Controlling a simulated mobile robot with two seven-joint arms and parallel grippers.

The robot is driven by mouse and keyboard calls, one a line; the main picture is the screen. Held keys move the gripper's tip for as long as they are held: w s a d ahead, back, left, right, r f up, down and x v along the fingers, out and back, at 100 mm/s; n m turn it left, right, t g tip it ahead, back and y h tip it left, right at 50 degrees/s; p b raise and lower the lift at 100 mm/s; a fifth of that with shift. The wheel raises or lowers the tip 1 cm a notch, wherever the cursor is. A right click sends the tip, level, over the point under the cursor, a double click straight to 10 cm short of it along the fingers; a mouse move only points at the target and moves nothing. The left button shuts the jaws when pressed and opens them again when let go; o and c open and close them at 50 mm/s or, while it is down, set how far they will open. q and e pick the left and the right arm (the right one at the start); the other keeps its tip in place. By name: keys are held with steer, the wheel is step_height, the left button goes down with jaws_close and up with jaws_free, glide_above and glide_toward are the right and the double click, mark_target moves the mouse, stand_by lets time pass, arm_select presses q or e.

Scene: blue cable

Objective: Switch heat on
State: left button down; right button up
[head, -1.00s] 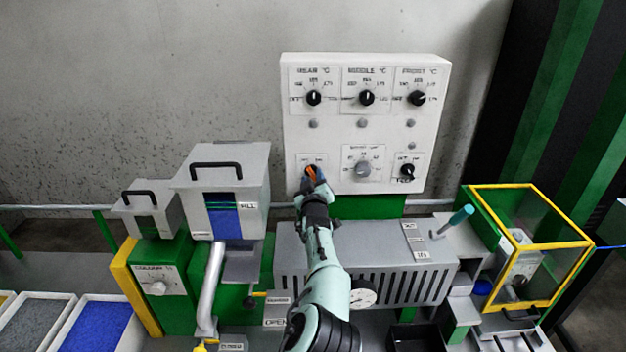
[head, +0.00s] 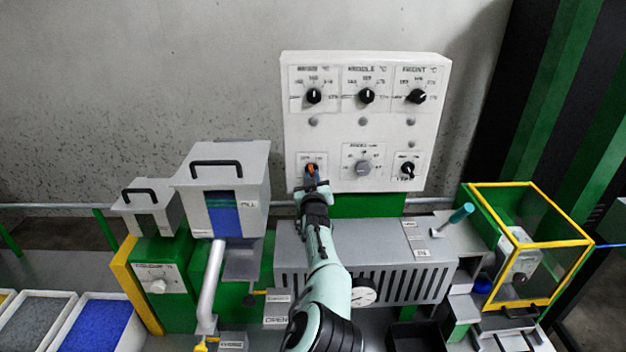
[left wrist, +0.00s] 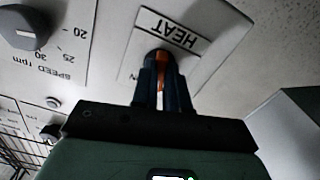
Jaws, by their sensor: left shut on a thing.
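The white control panel (head: 330,130) stands upright at the back. Its heat switch, an orange knob (head: 311,169), is at the panel's lower left. The knob also shows in the left wrist view (left wrist: 161,68), beside the HEAT label (left wrist: 168,30), which appears upside down there. My left gripper (head: 312,182) is at the panel with its fingers shut on the orange knob, one finger on each side of it. The fingers hide part of the knob, and its exact setting is hard to read. My right gripper is not in view.
The grey speed knob (head: 363,168) and a small black knob (head: 408,169) are to the right of the heat switch. Three black temperature knobs line the panel's top. A grey hopper (head: 222,185) stands left of my arm, and a slotted grey housing (head: 395,260) is below the panel.

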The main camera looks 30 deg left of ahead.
arm_select(q)
steer(key=m, duration=0.4)
steer(key=shift+m, duration=0.3)
steer(key=shift+s+a+m+b, duration=0.1)
steer(key=shift+m+b, duration=0.3)
steer(key=shift+m, duration=1.6)
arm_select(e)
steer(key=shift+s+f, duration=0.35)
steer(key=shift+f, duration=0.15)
arm_select(q)
steer(key=shift+m, duration=0.3)
steer(key=c, duration=1.1)
jaws_free()
steer(key=shift+c, duration=0.2)
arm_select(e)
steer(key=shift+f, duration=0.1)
arm_select(q)
steer(key=b+v, duration=0.4)
steer(key=v, duration=0.9)
steer(key=shift+s, duration=0.2)
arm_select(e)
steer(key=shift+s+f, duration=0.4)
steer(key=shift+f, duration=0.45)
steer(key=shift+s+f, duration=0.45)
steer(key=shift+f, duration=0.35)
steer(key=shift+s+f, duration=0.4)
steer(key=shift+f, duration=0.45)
